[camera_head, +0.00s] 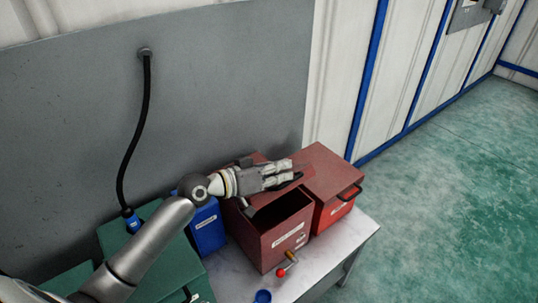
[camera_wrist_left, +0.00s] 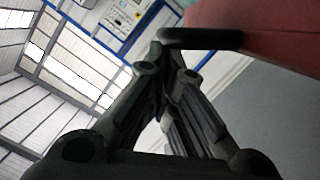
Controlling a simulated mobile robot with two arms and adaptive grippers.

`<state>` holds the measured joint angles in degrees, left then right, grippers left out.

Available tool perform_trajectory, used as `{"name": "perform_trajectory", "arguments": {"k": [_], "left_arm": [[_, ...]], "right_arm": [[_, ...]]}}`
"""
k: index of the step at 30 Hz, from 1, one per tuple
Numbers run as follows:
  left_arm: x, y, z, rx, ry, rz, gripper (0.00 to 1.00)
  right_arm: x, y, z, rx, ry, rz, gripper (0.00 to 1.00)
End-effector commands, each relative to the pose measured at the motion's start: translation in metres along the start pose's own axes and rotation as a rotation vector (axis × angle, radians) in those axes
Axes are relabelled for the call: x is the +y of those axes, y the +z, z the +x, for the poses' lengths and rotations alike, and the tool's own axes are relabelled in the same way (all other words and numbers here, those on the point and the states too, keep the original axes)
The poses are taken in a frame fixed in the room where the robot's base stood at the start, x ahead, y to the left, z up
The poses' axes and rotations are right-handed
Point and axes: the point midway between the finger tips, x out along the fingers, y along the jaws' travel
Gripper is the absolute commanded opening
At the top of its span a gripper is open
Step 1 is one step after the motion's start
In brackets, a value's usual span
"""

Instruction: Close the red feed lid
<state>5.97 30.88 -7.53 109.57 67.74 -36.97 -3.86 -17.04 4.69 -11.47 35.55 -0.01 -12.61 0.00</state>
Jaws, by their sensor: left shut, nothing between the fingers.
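Two red boxes stand side by side on a light table. The nearer box (camera_head: 285,240) has a white label and its top is open, showing a dark inside. A small part of a raised red panel, seemingly its lid (camera_head: 259,157), shows behind my left gripper, which hides most of it. My left gripper (camera_head: 297,174) is shut and empty, above the boxes and pointing right. In the left wrist view a black handle (camera_wrist_left: 200,38) on a red panel (camera_wrist_left: 275,32) is close to the fingertips (camera_wrist_left: 165,65); I cannot tell whether they touch. My right gripper is not in view.
The other red box (camera_head: 335,210) has its lid (camera_head: 328,172) down, with a black handle. A blue box (camera_head: 207,232) and green cases (camera_head: 165,260) stand left. A red-knobbed valve (camera_head: 287,263) and a blue cap (camera_head: 262,296) are in front. A grey panel (camera_head: 220,90) is behind.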

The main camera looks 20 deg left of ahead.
Motion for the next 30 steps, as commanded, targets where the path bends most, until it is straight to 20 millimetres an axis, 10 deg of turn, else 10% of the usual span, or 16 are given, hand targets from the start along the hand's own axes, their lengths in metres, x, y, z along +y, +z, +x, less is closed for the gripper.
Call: {"name": "perform_trajectory", "arguments": {"k": [15, 30], "left_arm": [[0.012, 0.106, 0.027, -0.002, -0.112, 0.448, 0.0], [0.0, 0.153, 0.039, -0.001, -0.144, 0.563, 0.0]], "right_arm": [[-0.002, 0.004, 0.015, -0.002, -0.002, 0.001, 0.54], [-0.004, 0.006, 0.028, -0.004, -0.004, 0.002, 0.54]]}}
